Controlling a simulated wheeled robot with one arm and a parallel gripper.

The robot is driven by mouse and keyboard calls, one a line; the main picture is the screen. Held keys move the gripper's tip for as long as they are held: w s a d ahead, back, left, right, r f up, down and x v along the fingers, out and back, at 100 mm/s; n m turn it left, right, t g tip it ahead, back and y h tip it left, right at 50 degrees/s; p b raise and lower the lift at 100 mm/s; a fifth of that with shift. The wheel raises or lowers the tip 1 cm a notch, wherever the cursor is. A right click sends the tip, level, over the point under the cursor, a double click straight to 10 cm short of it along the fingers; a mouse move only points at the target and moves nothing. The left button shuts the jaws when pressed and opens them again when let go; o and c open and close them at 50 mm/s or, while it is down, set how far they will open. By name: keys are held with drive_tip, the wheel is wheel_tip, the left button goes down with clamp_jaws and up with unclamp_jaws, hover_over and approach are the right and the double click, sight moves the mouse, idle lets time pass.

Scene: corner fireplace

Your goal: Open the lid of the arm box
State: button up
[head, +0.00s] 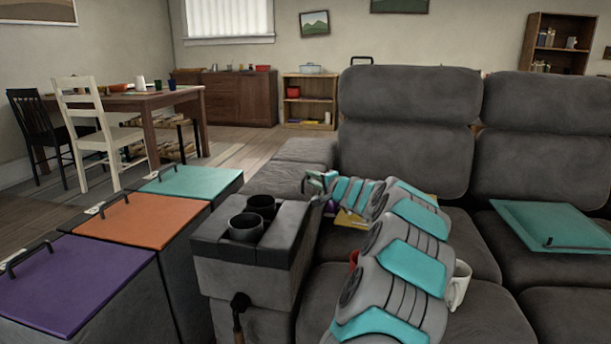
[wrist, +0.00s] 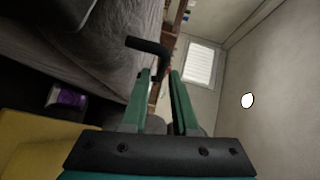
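The arm box appears to be the sofa's grey left arm, with a padded grey lid (head: 308,150) lying flat behind the cup holders. A black bent handle (head: 303,184) is at its near end, and it shows large in the wrist view (wrist: 148,46). My gripper (head: 314,183) is beside this handle, with green fingers pointing away from me. In the wrist view my gripper (wrist: 162,78) has a gap between the fingers. One end of the handle shows at the gap between the fingertips; I cannot tell whether they touch it.
A cup-holder console (head: 250,262) stands in front of the arm. Purple (head: 75,285), orange (head: 148,220) and teal (head: 192,182) lidded boxes stand left. A white mug (head: 460,284), a yellow item (head: 350,219) and a teal panel (head: 545,222) are on the sofa.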

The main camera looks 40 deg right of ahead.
sight(306, 176)
drive_tip(key=shift+w+d+f, duration=0.1)
drive_tip(key=shift+w+f, duration=0.05)
drive_tip(key=shift+w, duration=1.65)
drive_tip(key=shift+c, duration=0.3)
clamp_jaws()
drive_tip(key=shift+f, duration=0.1)
